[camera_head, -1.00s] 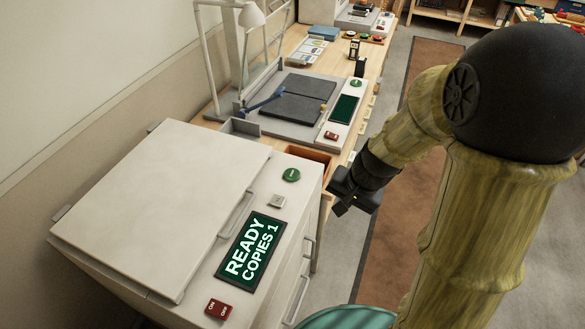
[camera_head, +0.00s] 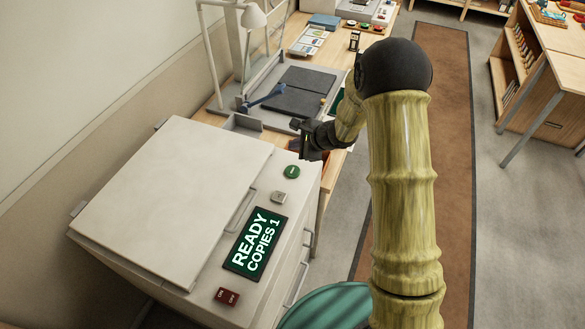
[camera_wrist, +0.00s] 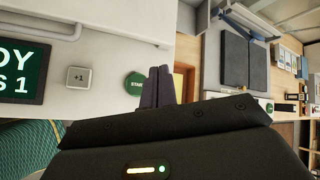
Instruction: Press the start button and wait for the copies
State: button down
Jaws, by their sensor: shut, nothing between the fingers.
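The copier (camera_head: 170,190) stands at the left with its lid down. Its screen (camera_head: 256,243) reads "READY COPIES 1". The round green start button (camera_head: 291,172) is at the far end of its panel; it also shows in the wrist view (camera_wrist: 136,85), partly covered by my fingers. A small grey "+1" button (camera_head: 278,197) sits between the start button and the screen. A red on/off switch (camera_head: 227,296) is at the near end. My gripper (camera_head: 305,140) is shut and empty, just beyond the start button in the head view. I cannot tell whether it touches the panel.
A teal round seat (camera_head: 325,308) stands at the copier's near right. Brown carpet (camera_head: 440,140) lies clear at right, with wooden shelves (camera_head: 530,70) beyond.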

jog(key=b, duration=0.5)
send_over(296, 172)
notch_tip(296, 172, down, 7)
jog(key=shift+a+f, duration=0.1)
jog(key=shift+f, duration=0.1)
jog(key=shift+f+b, duration=0.7)
jog(key=shift+b, duration=0.1)
jog(key=shift+f+b, duration=0.9)
jog(key=shift+b, duration=0.75)
dwell(2.1)
dwell(0.4)
jog(key=shift+r+p, duration=0.35)
jog(key=shift+r, duration=0.6)
jog(key=shift+r+p, duration=1.4)
jog(key=shift+r, duration=1.1)
